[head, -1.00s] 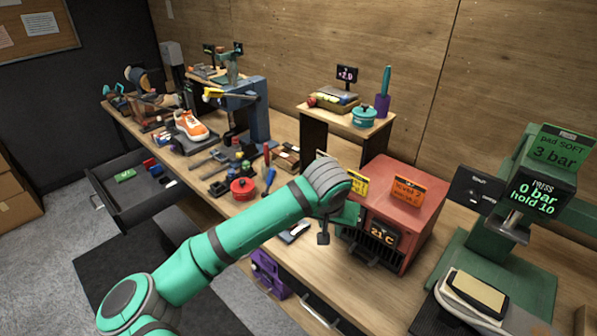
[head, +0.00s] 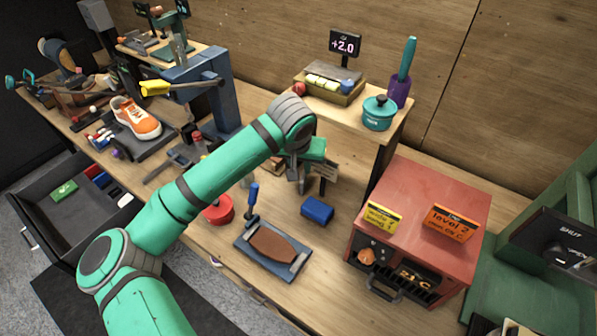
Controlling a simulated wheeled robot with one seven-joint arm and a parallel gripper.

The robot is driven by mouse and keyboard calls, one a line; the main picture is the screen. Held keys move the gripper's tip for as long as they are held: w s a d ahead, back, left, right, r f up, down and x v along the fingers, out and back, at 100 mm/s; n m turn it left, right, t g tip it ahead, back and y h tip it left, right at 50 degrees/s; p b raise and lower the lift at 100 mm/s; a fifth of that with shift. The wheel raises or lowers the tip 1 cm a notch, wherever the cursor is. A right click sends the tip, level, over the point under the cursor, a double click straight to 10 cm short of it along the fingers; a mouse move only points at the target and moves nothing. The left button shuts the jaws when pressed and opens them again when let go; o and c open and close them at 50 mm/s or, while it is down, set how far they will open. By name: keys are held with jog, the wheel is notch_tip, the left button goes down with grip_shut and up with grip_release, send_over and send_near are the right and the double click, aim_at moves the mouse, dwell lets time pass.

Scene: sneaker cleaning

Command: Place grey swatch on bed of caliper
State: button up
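My gripper (head: 301,182) points down over the middle of the bench, left of the red oven. Its fingers are small and partly hidden by my wrist, so I cannot see whether they are apart or hold anything. I cannot make out a grey swatch. No thing is clearly a caliper. A green stand (head: 177,48) with small dark displays is at the back left and may be the measuring device, but I cannot tell. A box-like device (head: 333,88) under a "+2.0" display (head: 344,44) stands on the raised shelf.
The red oven (head: 425,205) stands to the right. A blue block (head: 317,210) and a dark tray with a brown sole-shaped piece (head: 273,245) lie below my gripper. A teal pot (head: 379,113) is on the shelf. A blue post (head: 205,92) stands behind my arm.

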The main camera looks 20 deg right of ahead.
aim_at(302, 179)
jog(key=shift+a+x, duration=0.2)
jog(key=shift+x, duration=4.9)
jog(key=shift+c, duration=0.4)
grip_shut()
